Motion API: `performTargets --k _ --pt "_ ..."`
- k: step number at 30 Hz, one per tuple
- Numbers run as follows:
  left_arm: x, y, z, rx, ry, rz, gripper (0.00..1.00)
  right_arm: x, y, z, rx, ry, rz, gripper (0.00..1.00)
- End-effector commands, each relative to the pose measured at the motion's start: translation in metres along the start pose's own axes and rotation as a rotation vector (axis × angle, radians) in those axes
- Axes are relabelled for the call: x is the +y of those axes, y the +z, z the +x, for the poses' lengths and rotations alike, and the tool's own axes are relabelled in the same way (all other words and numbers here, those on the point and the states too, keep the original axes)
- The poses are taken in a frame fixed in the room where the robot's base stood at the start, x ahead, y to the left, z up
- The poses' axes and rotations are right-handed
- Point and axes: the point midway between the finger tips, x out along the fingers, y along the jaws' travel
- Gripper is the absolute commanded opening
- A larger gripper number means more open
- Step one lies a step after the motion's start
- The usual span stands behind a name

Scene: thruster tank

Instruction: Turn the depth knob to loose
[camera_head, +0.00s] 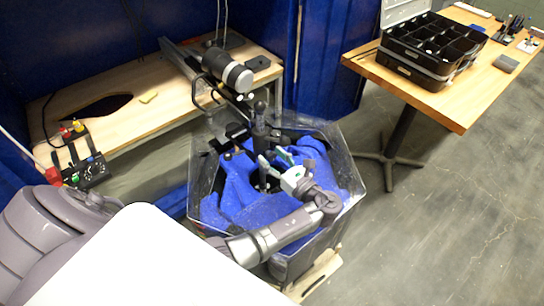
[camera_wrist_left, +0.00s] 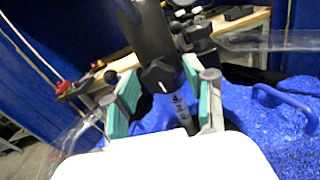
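My left gripper (camera_head: 274,159) reaches in from the left over the clear-walled tank (camera_head: 345,165). Its teal-padded fingers are spread apart, and it also shows in the left wrist view (camera_wrist_left: 160,80). A dark knob-like part (camera_wrist_left: 157,75) with a small white mark lies between the fingertips, apparently the depth knob. Beside it is a dark shaft (camera_wrist_left: 183,108) with white number marks. Gaps show between the finger pads and these parts, and I cannot tell whether either pad touches. In the head view a dark upright part (camera_head: 261,130) stands just behind the fingers. My right gripper does not show.
Blue rough material (camera_head: 235,185) lines the tank. At right, a wooden table (camera_head: 470,95) carries black organizers (camera_head: 420,72). The floor at right is clear.

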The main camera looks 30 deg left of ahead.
Motion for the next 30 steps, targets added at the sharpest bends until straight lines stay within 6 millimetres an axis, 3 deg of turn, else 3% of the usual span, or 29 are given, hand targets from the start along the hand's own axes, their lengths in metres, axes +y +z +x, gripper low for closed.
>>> performTargets --k 1,9,18,25,26,30 --pt "0.0 0.0 0.0002 0.0 0.0 0.0 0.42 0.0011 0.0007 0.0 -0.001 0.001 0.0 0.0" --pt "0.0 -0.0001 0.0005 0.0 0.0 0.0 0.0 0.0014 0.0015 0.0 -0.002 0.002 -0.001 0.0" --pt "-0.0003 0.0002 0.0009 -0.001 0.001 -0.125 0.0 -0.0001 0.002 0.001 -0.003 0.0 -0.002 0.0" --pt "-0.0004 0.0005 0.001 -0.001 0.001 -0.126 0.0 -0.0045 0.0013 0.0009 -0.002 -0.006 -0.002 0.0" --pt "-0.0004 0.0005 0.001 -0.001 0.001 -0.126 0.36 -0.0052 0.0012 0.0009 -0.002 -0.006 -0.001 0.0" --pt "-0.0004 0.0004 0.0009 -0.001 0.001 -0.125 0.57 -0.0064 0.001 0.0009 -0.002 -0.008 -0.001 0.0"
